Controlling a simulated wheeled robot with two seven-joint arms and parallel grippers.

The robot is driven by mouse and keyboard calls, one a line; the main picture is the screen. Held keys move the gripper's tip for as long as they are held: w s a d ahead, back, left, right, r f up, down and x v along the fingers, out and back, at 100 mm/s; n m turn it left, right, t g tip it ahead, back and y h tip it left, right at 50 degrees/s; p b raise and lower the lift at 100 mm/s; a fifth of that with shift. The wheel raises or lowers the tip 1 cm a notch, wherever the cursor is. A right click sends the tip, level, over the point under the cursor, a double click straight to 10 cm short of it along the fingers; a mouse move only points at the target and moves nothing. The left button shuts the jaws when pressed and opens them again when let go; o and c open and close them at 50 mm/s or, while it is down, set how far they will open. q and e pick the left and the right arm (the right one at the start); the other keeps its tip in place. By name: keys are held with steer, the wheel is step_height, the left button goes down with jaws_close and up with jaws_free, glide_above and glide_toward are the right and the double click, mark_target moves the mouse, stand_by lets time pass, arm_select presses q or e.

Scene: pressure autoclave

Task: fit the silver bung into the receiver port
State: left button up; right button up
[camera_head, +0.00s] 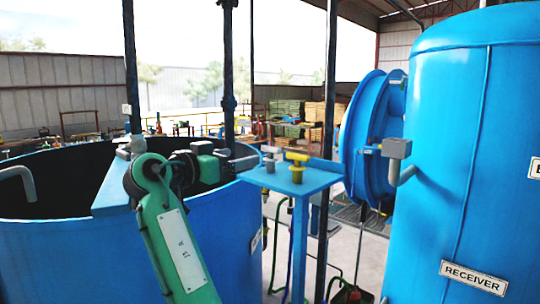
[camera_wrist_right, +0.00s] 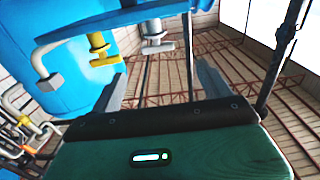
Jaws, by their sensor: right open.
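The silver bung (camera_head: 270,157) stands on the small blue stand (camera_head: 312,180), left of a yellow bung (camera_head: 297,165). My right gripper (camera_head: 246,161) is just left of the silver bung, level with the stand top, and points toward it. In the right wrist view the silver bung (camera_wrist_right: 156,38) is beyond the two open fingers (camera_wrist_right: 160,78), apart from them. A grey elbow pipe with a square block (camera_head: 398,149), seemingly the receiver port, sticks out of the blue receiver tank (camera_head: 460,170). My left gripper is not in view.
An open blue vat (camera_head: 225,225) stands at the left, below my right arm. Dark upright posts (camera_head: 328,90) rise behind the stand. A round blue door (camera_head: 360,140) stands beside the receiver. There is open air between the stand and the grey pipe.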

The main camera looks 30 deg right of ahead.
mark_target(269, 150)
steer(key=p+x, duration=0.2)
steer(key=x, duration=0.4)
steer(key=shift+d, duration=0.2)
steer(key=shift+w+d+r+p, duration=0.2)
steer(key=shift+d+p, duration=0.2)
steer(key=shift+p, duration=0.45)
steer(key=p+x, duration=0.1)
steer(key=x, duration=0.1)
steer(key=p+x, duration=0.2)
steer(key=shift+s+f, duration=0.1)
steer(key=shift+s, duration=0.15)
steer(key=shift+w+d+f, duration=0.1)
steer(key=shift+d, duration=0.1)
steer(key=shift+f, duration=0.1)
steer(key=c, duration=1.1)
